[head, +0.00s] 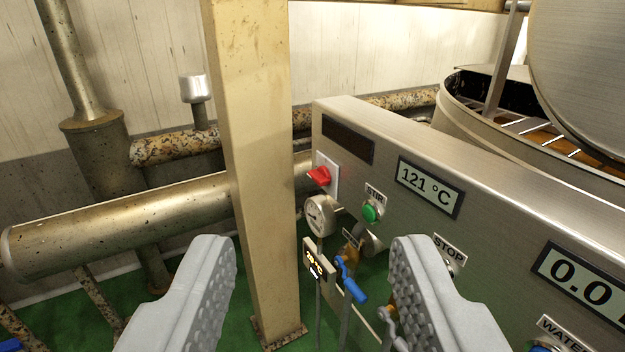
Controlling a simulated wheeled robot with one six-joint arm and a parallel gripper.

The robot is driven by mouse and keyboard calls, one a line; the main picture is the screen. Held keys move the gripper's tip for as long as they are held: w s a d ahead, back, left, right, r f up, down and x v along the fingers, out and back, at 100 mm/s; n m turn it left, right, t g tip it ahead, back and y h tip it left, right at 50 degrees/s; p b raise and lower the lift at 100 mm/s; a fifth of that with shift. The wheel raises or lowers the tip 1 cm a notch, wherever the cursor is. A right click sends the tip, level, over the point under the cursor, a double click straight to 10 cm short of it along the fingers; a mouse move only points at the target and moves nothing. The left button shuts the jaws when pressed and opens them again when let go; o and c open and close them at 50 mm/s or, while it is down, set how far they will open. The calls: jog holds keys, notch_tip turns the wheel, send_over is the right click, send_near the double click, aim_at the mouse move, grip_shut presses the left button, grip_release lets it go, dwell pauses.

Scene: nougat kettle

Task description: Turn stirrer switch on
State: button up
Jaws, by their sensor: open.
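The control panel (412,141) is a long steel box on the right. Below its STIR label (375,193) sits a green round button (370,212). To the left of it, a red rotary switch (319,176) is mounted on a white plate. Which of these two is the stirrer switch I cannot tell for sure, but the STIR label is right by the green button. My gripper (314,262) is open and empty, with its two grey fingers low in the view. It is apart from the button and the red switch, which show above and between the fingers.
A beige post (252,150) stands left of the panel. A blue-handled valve (350,282), a gauge (318,215) and a small display (318,262) sit below the panel. The kettle (470,105) is at the upper right, pipes (120,218) at left. A STOP label (449,247) is behind my right finger.

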jog(key=o, duration=0.4)
jog(key=shift+w+f, duration=0.1)
jog(key=shift+w, duration=0.05)
jog(key=shift+c, duration=0.2)
jog(key=shift+o, duration=0.3)
jog(key=w+a+f+n+g, duration=0.2)
jog(key=w+f+n+g, duration=0.4)
jog(key=w+f, duration=0.3)
jog(key=shift+w+f+n+h, duration=0.2)
jog(key=shift+w+n+h, duration=0.2)
jog(key=shift+w+n, duration=0.25)
jog(key=n+g+h, duration=0.2)
jog(key=n+h, duration=1.3)
jog(key=n, duration=0.2)
send_near(313, 177)
jog(key=x, duration=0.9)
jog(key=shift+w+d, duration=0.1)
jog(key=shift+d, duration=0.1)
jog(key=c, duration=1)
